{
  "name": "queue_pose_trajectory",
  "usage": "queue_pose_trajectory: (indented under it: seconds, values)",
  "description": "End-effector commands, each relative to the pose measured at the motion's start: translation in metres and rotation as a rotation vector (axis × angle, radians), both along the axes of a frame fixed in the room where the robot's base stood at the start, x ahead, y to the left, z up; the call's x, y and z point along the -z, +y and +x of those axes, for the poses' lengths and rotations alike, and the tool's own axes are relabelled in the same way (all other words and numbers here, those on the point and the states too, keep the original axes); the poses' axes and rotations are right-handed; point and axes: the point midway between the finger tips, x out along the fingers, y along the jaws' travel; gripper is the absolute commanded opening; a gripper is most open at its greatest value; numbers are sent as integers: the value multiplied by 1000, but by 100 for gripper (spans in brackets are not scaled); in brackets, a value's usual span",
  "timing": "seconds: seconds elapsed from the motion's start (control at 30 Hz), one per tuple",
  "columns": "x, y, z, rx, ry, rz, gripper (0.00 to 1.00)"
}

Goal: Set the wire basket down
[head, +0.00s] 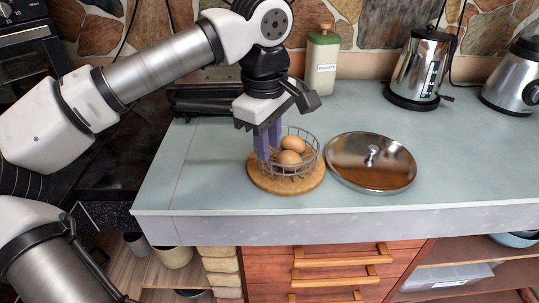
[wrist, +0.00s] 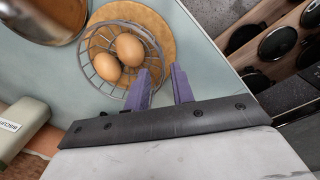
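The grey wire basket (head: 313,160) stands upright on a round wooden board (head: 268,184) on the counter. Two brown eggs (head: 290,158) lie in it. The basket also shows in the wrist view (wrist: 92,72), with the board (wrist: 165,30) under it. My gripper (head: 267,152) points down at the basket's left side in the head view. In the wrist view its two purple fingers (wrist: 161,78) stand apart with a clear gap. One finger overlaps the basket's rim and the other is outside over the board. I cannot tell whether either touches the wire.
A round steel lid (head: 385,172) lies just right of the board. The counter's front right (head: 460,180) is clear.

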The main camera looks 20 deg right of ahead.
Motion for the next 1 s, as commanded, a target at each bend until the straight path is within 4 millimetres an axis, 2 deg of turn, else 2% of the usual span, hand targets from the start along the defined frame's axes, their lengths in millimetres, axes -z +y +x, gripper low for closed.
queue_pose_trajectory:
  seconds: [0.1, 0.3, 0.5, 0.77, 0.87, 0.97, 1.0]
  values:
    - [-28, 1, -1, 0, -3, 0, 24]
    - [-61, 3, -3, 0, -1, -1, 24]
    - [-74, 4, -4, 1, 1, 1, 24]
    - [-75, 3, -5, 4, 3, -14, 24]
    - [-77, -10, -16, 24, 25, -115, 24]
    - [-91, -33, -41, 57, 80, -336, 24]
    - [-102, -42, -56, 70, 117, -452, 24]
